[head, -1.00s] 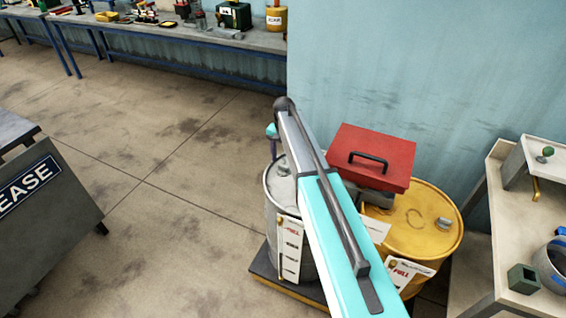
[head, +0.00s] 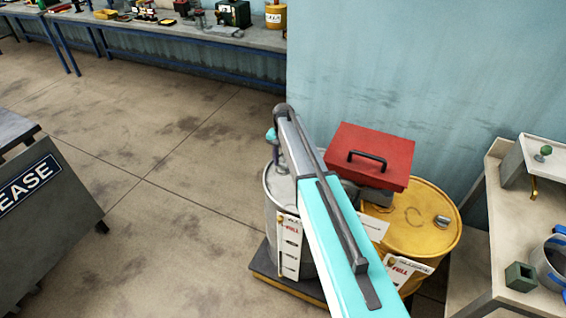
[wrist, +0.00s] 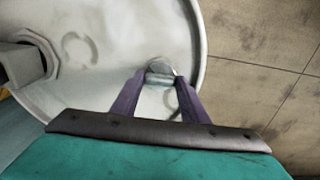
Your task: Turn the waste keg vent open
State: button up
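The grey keg (head: 277,188) stands on a low dark pallet. In the wrist view its pale lid (wrist: 105,85) fills the upper left. The vent, a small metal cap (wrist: 160,70), sits near the lid's rim. My gripper (wrist: 160,78) is over the lid, with its two purple fingers on either side of the vent. The fingers look apart, with the cap between their tips; firm contact is not visible.
A dark fitting (wrist: 22,62) stands on the lid to the left. A yellow drum (head: 425,225) is beside the keg, with a red toolbox (head: 370,155) above it. A workbench (head: 485,250) is at the right. The floor at left is mostly clear.

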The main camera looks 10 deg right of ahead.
jog(key=shift+n+b, duration=0.3)
jog(key=shift+n, duration=0.1)
jog(key=n+b, duration=0.1)
jog(key=n, duration=0.2)
jog(key=shift+f+b, duration=0.1)
jog(key=shift+b, duration=0.3)
jog(key=n+b, duration=0.1)
jog(key=n, duration=0.4)
jog(key=shift+b, duration=0.35)
jog(key=n+b, duration=0.1)
jog(key=n, duration=0.4)
jog(key=shift+d, duration=0.1)
jog(key=shift+n+b, duration=0.5)
jog(key=shift+n, duration=1.6)
jog(key=o, duration=1.1)
jog(key=shift+c, duration=0.2)
jog(key=shift+r, duration=0.2)
